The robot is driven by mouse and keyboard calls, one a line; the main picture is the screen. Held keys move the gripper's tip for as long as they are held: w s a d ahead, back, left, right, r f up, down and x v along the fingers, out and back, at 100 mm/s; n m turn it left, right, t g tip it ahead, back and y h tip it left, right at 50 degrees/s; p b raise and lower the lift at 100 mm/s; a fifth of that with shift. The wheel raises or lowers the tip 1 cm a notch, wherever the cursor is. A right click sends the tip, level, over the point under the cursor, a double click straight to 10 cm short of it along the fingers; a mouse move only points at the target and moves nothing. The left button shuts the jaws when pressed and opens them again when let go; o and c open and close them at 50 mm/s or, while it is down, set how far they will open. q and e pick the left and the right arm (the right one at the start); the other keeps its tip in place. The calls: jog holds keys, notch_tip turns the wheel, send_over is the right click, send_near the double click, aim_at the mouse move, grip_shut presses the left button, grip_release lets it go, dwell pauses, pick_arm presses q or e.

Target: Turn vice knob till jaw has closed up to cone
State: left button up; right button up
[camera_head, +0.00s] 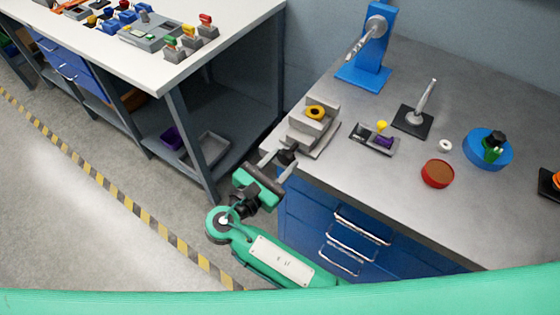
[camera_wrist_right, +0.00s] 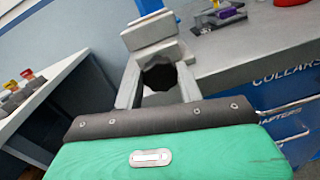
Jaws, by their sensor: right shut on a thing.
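The grey vice (camera_head: 318,135) stands at the near left corner of the grey bench. A yellow round piece with a dark centre (camera_head: 315,112), which looks like the cone, sits between its jaws. I cannot tell whether the jaw touches it. The black knob (camera_head: 286,157) is on the vice's near side. My right gripper (camera_head: 279,159) is shut on the knob, a finger on each side. In the right wrist view the dark, lobed knob (camera_wrist_right: 160,76) shows between the fingertips, with the grey vice (camera_wrist_right: 150,32) behind it. My left gripper is out of view.
Right of the vice stand a small grey fixture (camera_head: 374,140), a black base with a metal rod (camera_head: 413,121), a red dish (camera_head: 437,173) and a blue round holder (camera_head: 487,152). A blue stand (camera_head: 372,50) is behind. A white-topped bench (camera_head: 150,64) is at left.

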jog(key=shift+r+m+p, duration=0.1)
jog(key=shift+m+p, duration=0.3)
jog(key=shift+m, duration=1.3)
jog(key=shift+s+m, duration=0.1)
jog(key=shift+m, duration=0.3)
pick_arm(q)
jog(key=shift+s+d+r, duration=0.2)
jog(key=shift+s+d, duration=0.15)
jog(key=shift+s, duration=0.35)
pick_arm(e)
jog(key=shift+d+m, duration=0.1)
jog(key=shift+m, duration=0.5)
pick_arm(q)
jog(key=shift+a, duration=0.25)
pick_arm(e)
jog(key=o, duration=1)
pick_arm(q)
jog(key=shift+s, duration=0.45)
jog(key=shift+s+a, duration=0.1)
